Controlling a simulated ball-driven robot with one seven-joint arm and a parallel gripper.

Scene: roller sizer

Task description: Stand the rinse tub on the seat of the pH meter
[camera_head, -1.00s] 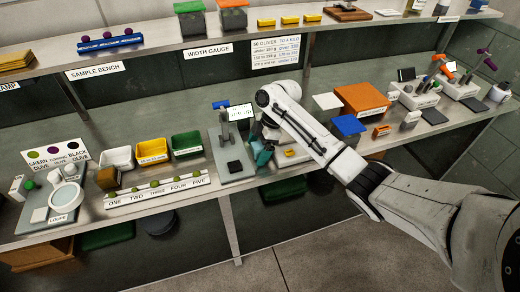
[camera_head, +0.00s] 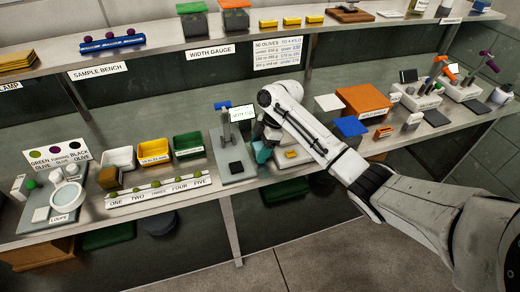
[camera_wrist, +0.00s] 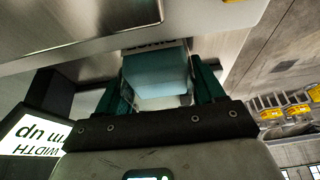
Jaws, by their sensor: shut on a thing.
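My gripper (camera_head: 262,152) is low over the front of the bench, just right of the grey gauge with a small screen. In the wrist view my gripper (camera_wrist: 162,82) has its dark teal fingers shut on a pale blue block-like tub (camera_wrist: 160,75), which I take as the rinse tub. In the head view my arm and fingers hide most of it, and I cannot tell whether it touches the surface below. Two white instrument stands are at the right of the bench, one with a dark screen (camera_head: 408,76). No label readable here shows which is the pH meter.
The width gauge (camera_head: 238,150) stands close left of my gripper. A white scale-like base with a yellow piece (camera_head: 291,153) is close right. An orange box (camera_head: 363,100) and a blue-topped block (camera_head: 349,127) stand farther right. A shelf (camera_head: 210,50) runs above.

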